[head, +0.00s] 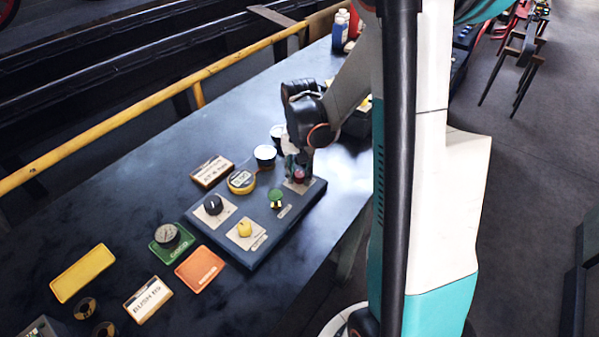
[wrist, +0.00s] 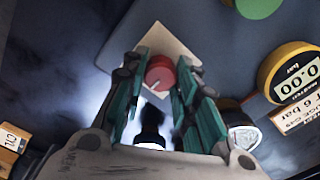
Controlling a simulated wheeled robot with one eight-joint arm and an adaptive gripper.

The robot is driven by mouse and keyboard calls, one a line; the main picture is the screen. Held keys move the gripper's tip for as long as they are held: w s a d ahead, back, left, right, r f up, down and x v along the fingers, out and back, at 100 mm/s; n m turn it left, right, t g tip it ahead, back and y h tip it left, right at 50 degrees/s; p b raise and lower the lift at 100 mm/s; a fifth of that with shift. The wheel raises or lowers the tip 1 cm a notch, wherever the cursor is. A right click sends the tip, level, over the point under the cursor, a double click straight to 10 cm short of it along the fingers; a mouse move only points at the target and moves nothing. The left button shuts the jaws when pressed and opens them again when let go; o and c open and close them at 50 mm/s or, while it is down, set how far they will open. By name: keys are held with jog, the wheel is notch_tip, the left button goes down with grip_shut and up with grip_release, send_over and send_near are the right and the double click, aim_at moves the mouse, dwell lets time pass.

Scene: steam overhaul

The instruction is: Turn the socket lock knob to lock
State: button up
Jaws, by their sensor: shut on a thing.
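A red knob (wrist: 158,78) with a pale pointer line sits on a beige square plate (wrist: 163,38) on the dark control board. The pointer line slants to the lower left in the wrist view. In the head view the red knob (head: 299,173) is at the board's far right corner, partly hidden by my gripper. My gripper (wrist: 162,63) points down over it, its teal fingers on both sides, shut on the red knob. The board (head: 262,248) also carries a black knob (head: 213,204), a yellow knob (head: 245,229) and a green knob (head: 276,195). The knob labels are too small to read.
A yellow digital gauge (head: 241,182), a wooden sign (head: 212,170) and a dark-topped white cup (head: 265,156) stand close behind the board. An orange tray (head: 200,268), a green tray (head: 172,243) and a yellow tray (head: 82,272) lie to its left. Bottles (head: 340,32) stand at the far end.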

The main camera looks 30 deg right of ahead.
aim_at(299, 174)
dwell(0.4)
jog(key=o, duration=1.1)
jog(key=shift+r, duration=0.1)
notch_tip(299, 174, up, 12)
jog(key=shift+f, duration=0.1)
